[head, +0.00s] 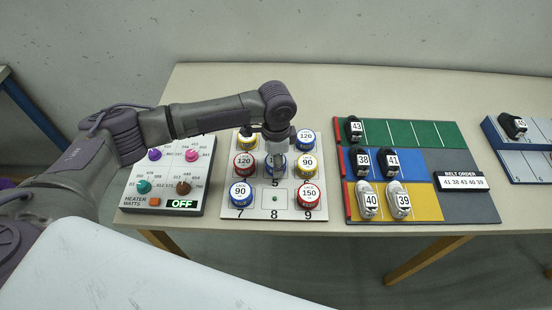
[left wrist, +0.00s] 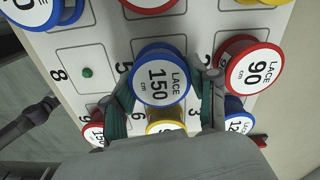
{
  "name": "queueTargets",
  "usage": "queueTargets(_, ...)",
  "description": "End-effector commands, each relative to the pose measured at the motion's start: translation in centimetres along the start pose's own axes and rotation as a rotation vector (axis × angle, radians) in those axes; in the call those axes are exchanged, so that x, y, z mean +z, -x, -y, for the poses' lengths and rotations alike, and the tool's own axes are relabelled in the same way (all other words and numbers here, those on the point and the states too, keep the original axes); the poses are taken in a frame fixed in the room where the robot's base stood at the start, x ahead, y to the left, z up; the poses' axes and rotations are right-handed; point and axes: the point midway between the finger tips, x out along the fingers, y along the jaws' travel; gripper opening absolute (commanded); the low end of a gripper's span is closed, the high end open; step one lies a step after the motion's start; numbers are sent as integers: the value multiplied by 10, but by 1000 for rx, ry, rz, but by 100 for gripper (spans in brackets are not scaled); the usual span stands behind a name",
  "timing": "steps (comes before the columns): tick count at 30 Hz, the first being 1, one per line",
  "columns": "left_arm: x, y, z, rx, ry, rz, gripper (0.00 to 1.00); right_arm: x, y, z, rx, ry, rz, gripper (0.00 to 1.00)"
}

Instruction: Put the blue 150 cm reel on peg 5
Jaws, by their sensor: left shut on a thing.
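The blue 150 reel (left wrist: 162,75) sits between the two fingers of my left gripper (left wrist: 166,92) in the left wrist view, label toward the camera. In the head view my left gripper (head: 277,158) reaches down over the middle cell of the peg board (head: 291,212), with the blue reel (head: 269,161) partly hidden behind it. The 5 of that cell shows just in front of the reel in the head view and beside it in the left wrist view. The reel hides peg 5; I cannot tell whether it is fully down. My right gripper is not in view.
Reels stand close around: red 120 (head: 244,165), yellow 90 (head: 307,166), red 90 (left wrist: 251,69). Peg 8 (head: 275,199) is bare. A heater panel (head: 140,187) is left of the board, and a coloured shoe board (head: 420,208) is right.

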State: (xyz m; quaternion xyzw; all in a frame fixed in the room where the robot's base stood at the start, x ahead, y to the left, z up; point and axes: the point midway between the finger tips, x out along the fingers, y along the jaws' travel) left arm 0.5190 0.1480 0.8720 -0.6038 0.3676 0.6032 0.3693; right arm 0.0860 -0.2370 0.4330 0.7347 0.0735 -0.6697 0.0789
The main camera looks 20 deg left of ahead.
Motion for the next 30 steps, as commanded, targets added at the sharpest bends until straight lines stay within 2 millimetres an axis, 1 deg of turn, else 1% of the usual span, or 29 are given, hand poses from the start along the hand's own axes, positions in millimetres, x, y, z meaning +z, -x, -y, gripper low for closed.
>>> queueTargets(6, 0, -7, -1, 2, 1, 1, 24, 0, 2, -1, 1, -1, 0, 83)
queueTargets(7, 0, -7, -1, 2, 1, 1, 60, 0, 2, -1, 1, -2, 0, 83)
queueTargets(11, 0, -7, 0, 1, 0, 1, 82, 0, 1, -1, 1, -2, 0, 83)
queueTargets(12, 0, -7, 0, 1, 0, 1, 83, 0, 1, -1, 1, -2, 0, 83)
queueTargets(20, 0, -6, 0, 1, 0, 0, 83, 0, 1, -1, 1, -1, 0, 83)
queueTargets(23, 0, -2, 1, -1, 0, -1, 83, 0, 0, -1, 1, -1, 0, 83)
queueTargets(26, 0, 9, 1, -2, -1, -2, 83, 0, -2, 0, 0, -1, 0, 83)
queueTargets(30, -1, 37, 1, -3, 0, -3, 83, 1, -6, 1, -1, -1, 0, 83)
